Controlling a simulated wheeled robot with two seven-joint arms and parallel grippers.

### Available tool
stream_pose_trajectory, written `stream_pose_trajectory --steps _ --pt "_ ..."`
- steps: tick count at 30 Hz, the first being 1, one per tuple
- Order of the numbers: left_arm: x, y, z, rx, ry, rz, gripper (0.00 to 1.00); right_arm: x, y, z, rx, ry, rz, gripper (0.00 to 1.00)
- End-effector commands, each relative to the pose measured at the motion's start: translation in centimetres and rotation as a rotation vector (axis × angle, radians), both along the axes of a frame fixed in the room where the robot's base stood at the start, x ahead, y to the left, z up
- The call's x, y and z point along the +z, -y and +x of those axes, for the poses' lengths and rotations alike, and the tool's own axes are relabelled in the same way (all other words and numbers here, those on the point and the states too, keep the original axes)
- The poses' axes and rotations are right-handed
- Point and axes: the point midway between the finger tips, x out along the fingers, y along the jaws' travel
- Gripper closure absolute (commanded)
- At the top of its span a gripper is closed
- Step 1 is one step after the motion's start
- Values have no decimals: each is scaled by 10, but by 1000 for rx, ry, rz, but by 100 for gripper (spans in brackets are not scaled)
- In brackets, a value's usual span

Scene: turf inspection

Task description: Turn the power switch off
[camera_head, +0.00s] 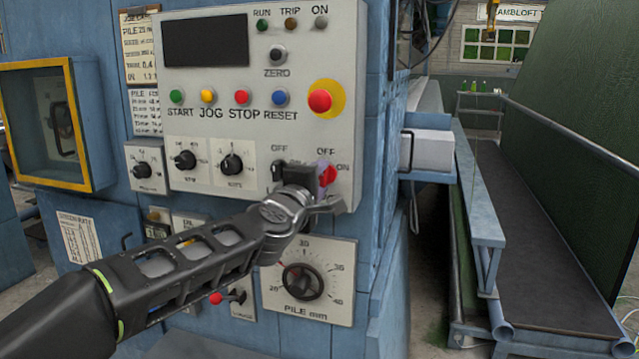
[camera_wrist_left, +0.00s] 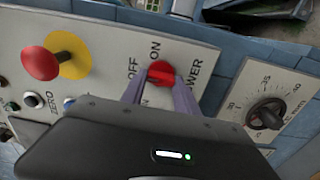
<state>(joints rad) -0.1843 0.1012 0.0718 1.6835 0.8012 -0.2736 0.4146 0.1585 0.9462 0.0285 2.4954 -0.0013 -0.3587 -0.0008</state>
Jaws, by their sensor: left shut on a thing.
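The power switch is a red rotary knob (camera_head: 328,175) at the lower right of the white control panel (camera_head: 345,128), with OFF printed above it and ON to its right. In the left wrist view the red knob (camera_wrist_left: 162,73) sits between my two gripper fingers, beside the ON, OFF and POWER labels. My left gripper (camera_head: 319,173) reaches it from the lower left and is shut on it. The gripper body hides part of the knob and labels, so I cannot tell which mark it points to. My right gripper is not in view.
A black switch (camera_head: 279,171) stands just left of the gripper. A red emergency button on yellow (camera_head: 320,100) is above it. The pile dial (camera_head: 302,283) is below, and coloured push buttons line the panel. A conveyor bed (camera_head: 530,235) lies to the right.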

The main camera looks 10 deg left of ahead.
Motion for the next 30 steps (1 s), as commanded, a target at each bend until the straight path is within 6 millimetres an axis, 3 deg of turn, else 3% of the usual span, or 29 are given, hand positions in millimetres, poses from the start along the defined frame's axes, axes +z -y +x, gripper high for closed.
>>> stream_pose_trajectory --steps 16,17,24,30 --pt "-1 0 0 0 -5 -39 100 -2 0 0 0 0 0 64" --pt "-1 0 0 0 -5 -39 63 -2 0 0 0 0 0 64" --pt "-1 0 0 0 -3 -38 43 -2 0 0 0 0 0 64" --pt "0 0 0 0 -3 -37 42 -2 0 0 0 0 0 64"
